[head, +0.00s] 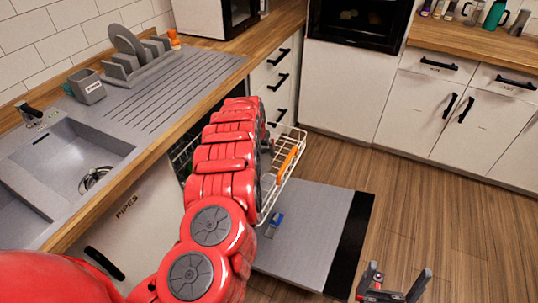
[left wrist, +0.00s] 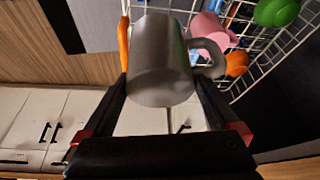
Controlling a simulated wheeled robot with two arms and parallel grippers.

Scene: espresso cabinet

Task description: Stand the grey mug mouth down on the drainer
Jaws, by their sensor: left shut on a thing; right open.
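The grey mug (left wrist: 160,62) is between the fingers of my left gripper (left wrist: 163,100) in the left wrist view. Its handle points right; I cannot clearly tell which end is its mouth. In the head view my red left arm reaches over the dishwasher's pulled-out rack and hides the mug and most of that gripper. The grey ribbed drainer (head: 178,92) lies beside the sink, left of the arm, with a broad bare area. My right gripper (head: 392,284) is open and empty at the bottom right, over the floor.
The white wire rack (head: 292,170) shows pink, green and orange items in the wrist view. The open dishwasher door (head: 318,225) lies low.

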